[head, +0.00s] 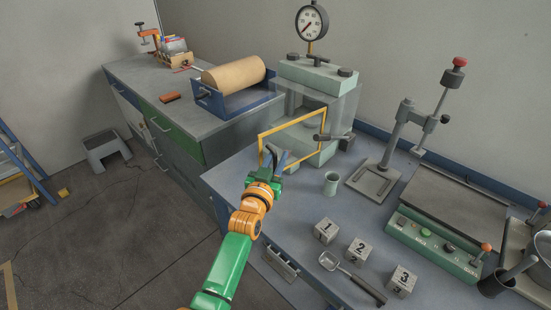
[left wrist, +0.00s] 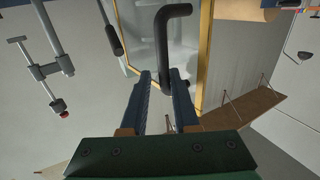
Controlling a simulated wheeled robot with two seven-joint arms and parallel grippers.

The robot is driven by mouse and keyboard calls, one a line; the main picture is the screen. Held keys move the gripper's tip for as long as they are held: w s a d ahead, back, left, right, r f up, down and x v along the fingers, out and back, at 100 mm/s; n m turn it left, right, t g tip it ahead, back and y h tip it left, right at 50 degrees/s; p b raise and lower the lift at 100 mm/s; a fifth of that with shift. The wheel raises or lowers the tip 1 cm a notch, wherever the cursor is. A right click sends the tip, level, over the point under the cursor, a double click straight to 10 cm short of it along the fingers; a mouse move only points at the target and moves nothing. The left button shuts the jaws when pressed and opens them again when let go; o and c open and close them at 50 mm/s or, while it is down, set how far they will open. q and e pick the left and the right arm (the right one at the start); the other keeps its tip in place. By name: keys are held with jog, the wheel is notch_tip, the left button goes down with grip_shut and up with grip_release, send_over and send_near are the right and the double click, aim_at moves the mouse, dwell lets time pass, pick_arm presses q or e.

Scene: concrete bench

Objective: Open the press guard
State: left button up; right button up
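The press (head: 318,75) stands at the back of the bench with a dial gauge on top. Its guard is a clear panel in a yellow frame (head: 325,122) on the side facing my left arm; I cannot tell whether it is fully closed. The yellow frame also shows in the left wrist view (left wrist: 207,45). My left gripper (head: 274,157) is at the guard's lower left. In the left wrist view, its fingers (left wrist: 161,85) are open, with the lower end of a dark bent handle (left wrist: 162,45) between them. Contact is unclear. My right gripper is not in view.
Numbered blocks (head: 326,231) and a scoop (head: 352,278) lie nearer the front. A lever (head: 334,137) sticks out by the press. An upright stand (head: 390,150) is farther right.

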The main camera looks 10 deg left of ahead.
pick_arm(q)
jog(key=shift+d, duration=0.15)
jog(key=s+a, duration=0.1)
jog(key=s, duration=0.6)
jog(key=shift+a, duration=0.1)
dwell(0.4)
